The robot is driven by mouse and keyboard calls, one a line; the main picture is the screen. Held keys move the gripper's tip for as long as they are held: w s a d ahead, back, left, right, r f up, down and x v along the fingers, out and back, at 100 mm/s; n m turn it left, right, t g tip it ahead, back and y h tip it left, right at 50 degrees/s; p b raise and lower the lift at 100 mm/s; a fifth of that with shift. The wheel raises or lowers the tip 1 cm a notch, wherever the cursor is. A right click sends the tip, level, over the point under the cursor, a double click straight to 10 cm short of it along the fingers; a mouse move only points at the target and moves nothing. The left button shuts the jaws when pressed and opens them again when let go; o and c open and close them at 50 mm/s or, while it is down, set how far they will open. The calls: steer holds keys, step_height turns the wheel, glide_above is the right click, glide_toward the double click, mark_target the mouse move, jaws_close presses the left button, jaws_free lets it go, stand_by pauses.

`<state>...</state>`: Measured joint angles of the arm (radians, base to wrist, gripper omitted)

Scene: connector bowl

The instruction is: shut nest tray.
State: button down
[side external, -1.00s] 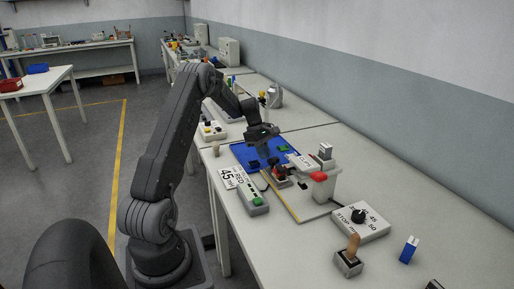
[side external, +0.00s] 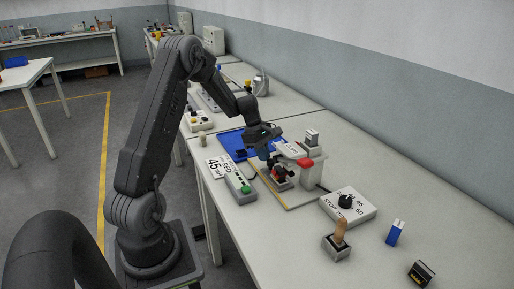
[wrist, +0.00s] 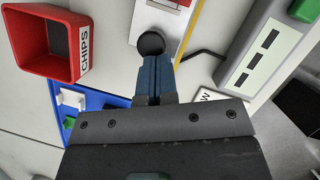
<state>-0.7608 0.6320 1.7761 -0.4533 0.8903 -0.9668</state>
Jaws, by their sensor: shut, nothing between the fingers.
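My gripper (wrist: 155,62) is shut and empty, its two blue-grey fingers pressed together. In the side view my gripper (side external: 266,158) is low over the board's back part. A pale metal plate with a round black knob (wrist: 150,42) lies just beyond the fingertips in the wrist view; it looks like the nest tray. The knob overlaps the fingertips in the picture, and I cannot tell whether they touch. In the side view a red and black part (side external: 281,178) sits on the board near the fingertips. How far the tray is slid in is not clear.
A red CHIPS bin (wrist: 76,72) stands left of the fingers. A blue tray (wrist: 88,100) with small white and green pieces lies below it. A grey box with a green button (side external: 240,185) stands beside the board. A dial box (side external: 349,208) and wooden-handled stamp (side external: 339,236) are nearer.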

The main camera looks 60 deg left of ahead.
steer(key=shift+s+d+f, duration=0.1)
steer(key=shift+d+f, duration=0.1)
steer(key=shift+d, duration=0.15)
steer(key=a, duration=0.1)
steer(key=s+a, duration=0.2)
steer(key=a, duration=0.1)
steer(key=shift+r, duration=0.2)
steer(key=w+a+r+m+g, duration=0.1)
steer(key=w+a+r+m, duration=0.1)
steer(key=a+r+m, duration=0.5)
steer(key=d+f+n, duration=0.1)
steer(key=f, duration=0.1)
steer(key=d+f+n, duration=0.1)
steer(key=d+f, duration=0.1)
steer(key=d+f+n, duration=0.1)
steer(key=d+f, duration=0.1)
steer(key=f, duration=0.1)
steer(key=shift+w, duration=0.3)
steer(key=shift+w+d, duration=0.2)
steer(key=shift+d, duration=0.95)
steer(key=shift+w+d, duration=0.1)
steer(key=shift+d, duration=0.6)
